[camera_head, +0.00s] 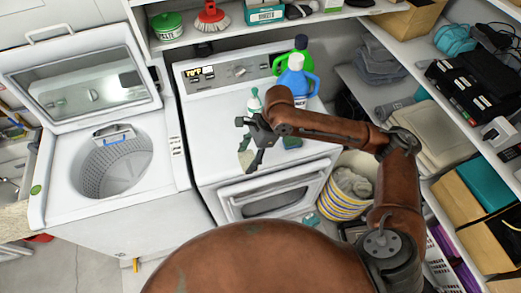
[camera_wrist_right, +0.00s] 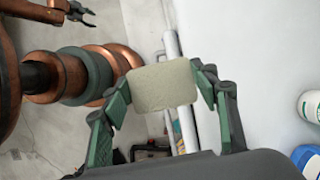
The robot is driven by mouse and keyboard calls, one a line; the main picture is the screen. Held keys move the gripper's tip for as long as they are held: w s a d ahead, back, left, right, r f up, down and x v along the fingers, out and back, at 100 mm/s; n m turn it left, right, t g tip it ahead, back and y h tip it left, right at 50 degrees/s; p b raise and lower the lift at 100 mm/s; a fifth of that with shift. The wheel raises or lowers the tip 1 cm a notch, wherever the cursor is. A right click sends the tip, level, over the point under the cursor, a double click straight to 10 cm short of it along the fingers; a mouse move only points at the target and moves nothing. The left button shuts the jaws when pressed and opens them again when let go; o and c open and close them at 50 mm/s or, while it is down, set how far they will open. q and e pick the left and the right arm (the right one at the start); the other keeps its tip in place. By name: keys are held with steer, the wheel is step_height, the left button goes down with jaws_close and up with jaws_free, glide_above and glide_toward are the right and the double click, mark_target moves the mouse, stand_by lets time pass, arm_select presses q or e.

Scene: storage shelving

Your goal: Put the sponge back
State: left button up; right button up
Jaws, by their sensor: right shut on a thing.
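A pale beige sponge (camera_wrist_right: 163,86) is held between the fingertips of my right gripper (camera_wrist_right: 160,92) in the right wrist view. In the head view my right gripper (camera_head: 254,145) hangs in front of the white front-loading machine's top, where the sponge is hard to make out. My left gripper (camera_wrist_right: 82,12) shows small at the top left of the right wrist view, with its fingers apart and nothing seen between them. It is not in the head view.
An open top-loading washer (camera_head: 60,190) is at left. A shelf (camera_head: 230,32) runs above, side shelving is at right, and a striped basket (camera_head: 345,195) stands below.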

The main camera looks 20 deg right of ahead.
steer(key=shift+w+d, duration=0.1)
steer(key=shift+w, duration=0.2)
steer(key=w+d+f, duration=0.2)
steer(key=w, duration=0.1)
steer(key=w+d+f, duration=0.2)
steer(key=w+f, duration=0.1)
steer(key=w+d+f, duration=0.3)
steer(key=w, duration=0.1)
steer(key=shift+f, duration=0.15)
steer(key=shift+w+d+f, duration=0.35)
steer(key=shift+w+f, duration=0.1)
steer(key=shift+f, duration=0.2)
step_height(320, 180, down, 3)
steer(key=shift+f+p, duration=0.15)
steer(key=shift+p, duration=0.25)
arm_select(q)
steer(key=shift+s+d+r, duration=0.1)
steer(key=shift+s+r, duration=0.2)
steer(key=shift+r, duration=0.15)
steer(key=shift+s+r, duration=0.1)
steer(key=shift+s, duration=0.05)
arm_select(e)
steer(key=o, duration=1.1)
steer(key=shift+f, duration=0.1)
steer(key=shift+o, duration=0.4)
